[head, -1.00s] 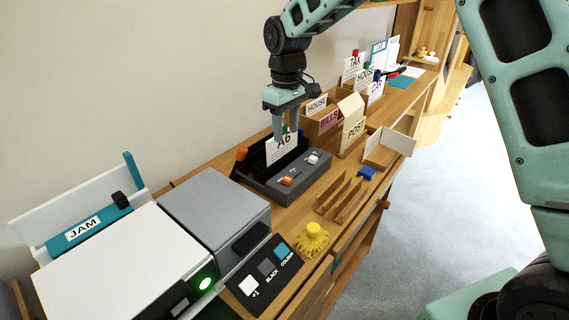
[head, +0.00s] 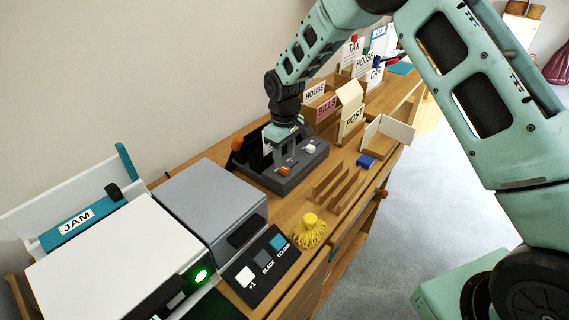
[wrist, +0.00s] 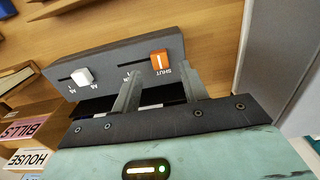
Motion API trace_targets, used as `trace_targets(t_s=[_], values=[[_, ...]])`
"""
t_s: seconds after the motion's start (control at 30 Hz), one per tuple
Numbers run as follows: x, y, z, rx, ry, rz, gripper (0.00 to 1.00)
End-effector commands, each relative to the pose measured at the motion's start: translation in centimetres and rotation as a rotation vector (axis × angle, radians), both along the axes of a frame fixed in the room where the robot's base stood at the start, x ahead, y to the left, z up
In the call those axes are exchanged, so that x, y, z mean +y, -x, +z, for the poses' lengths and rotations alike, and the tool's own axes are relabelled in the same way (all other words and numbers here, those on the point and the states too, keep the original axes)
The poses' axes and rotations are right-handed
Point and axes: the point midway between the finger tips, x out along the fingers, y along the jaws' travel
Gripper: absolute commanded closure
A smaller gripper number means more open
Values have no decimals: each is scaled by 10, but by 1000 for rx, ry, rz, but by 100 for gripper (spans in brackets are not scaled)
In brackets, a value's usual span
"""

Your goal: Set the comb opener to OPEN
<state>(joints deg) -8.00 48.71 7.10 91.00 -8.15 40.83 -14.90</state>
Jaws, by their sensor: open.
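The comb opener is a dark grey box (head: 270,178) on the wooden desk, right of the grey machine. Its orange slider (head: 285,170) also shows in the wrist view (wrist: 159,61), next to the word SHUT. A white slider (head: 310,147) sits farther along the same top, and in the wrist view (wrist: 83,77) it stands in its own slot with small marks. My gripper (head: 284,160) points down over the box. In the wrist view its fingers (wrist: 158,85) are apart, one on each side of the orange slider. I cannot tell whether either finger touches it.
A printer-like machine labelled JAM (head: 110,262) and a grey unit (head: 212,205) stand at the left. A yellow tasselled thing (head: 310,232), wooden slats (head: 335,188) and a blue block (head: 366,161) lie in front. HOUSE, BILLS and POST (head: 352,118) holders stand behind.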

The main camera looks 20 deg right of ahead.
Motion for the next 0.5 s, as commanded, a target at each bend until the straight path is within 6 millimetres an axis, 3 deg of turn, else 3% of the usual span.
trace_targets(t_s=[0.2,0.5], values=[[0,0,-30,1,1,0,56],[0,0,-40,-1,1,-1,56]])
